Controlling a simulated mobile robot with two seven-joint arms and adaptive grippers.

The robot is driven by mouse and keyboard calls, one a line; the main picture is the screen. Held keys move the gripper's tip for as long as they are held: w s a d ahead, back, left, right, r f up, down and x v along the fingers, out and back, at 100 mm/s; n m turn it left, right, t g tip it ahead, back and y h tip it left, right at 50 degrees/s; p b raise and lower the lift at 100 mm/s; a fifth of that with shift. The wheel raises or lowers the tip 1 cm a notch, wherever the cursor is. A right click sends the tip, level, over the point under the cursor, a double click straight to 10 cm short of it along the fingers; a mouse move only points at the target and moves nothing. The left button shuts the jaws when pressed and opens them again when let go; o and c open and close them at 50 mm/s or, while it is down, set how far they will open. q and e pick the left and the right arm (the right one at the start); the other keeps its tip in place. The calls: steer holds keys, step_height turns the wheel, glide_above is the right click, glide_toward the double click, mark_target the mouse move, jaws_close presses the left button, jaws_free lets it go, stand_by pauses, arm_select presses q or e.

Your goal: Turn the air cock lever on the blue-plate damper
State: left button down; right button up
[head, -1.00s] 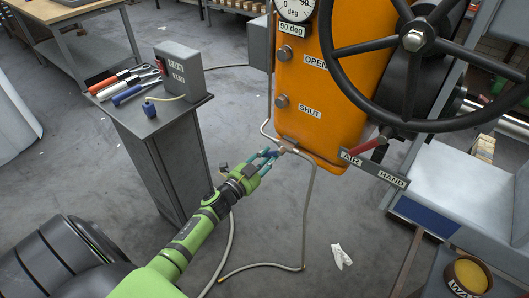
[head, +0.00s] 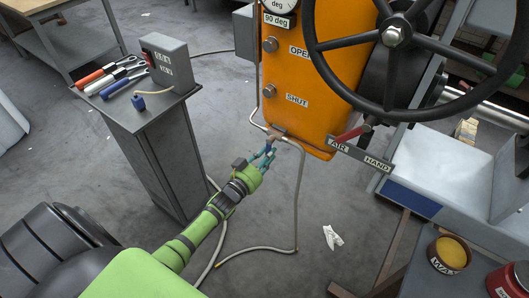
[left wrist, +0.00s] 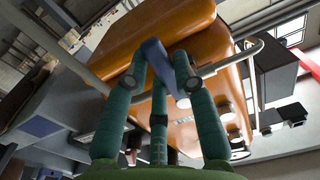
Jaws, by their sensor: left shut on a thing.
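The orange damper housing (head: 300,120) stands at centre right in the head view, with OPEN and SHUT labels. A small air cock on a thin grey pipe (head: 296,190) is at its lower left corner. My left gripper (head: 268,150) is at this cock, with teal fingers. In the left wrist view, the fingers of my left gripper (left wrist: 165,75) are shut on a flat blue-grey lever (left wrist: 155,58), with the orange housing (left wrist: 185,25) close behind it. The fingers partly hide the cock and lever in the head view. My right gripper is not in view.
A black handwheel (head: 393,36) is on the housing's right, above a red lever (head: 352,134) and an AIR/HAND plate (head: 360,154). A blue plate (head: 411,199) is on the grey bench at right. A grey pedestal (head: 160,130) with tools stands left. Open floor lies between.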

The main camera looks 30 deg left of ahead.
arm_select(q)
steer(key=shift+d+n, duration=0.25)
steer(key=shift+n, duration=0.25)
steer(key=c, duration=1)
jaws_free()
steer(key=shift+s, duration=0.1)
steer(key=s, duration=0.8)
steer(key=s+a, duration=0.1)
steer(key=s, duration=0.2)
steer(key=shift+s, duration=0.4)
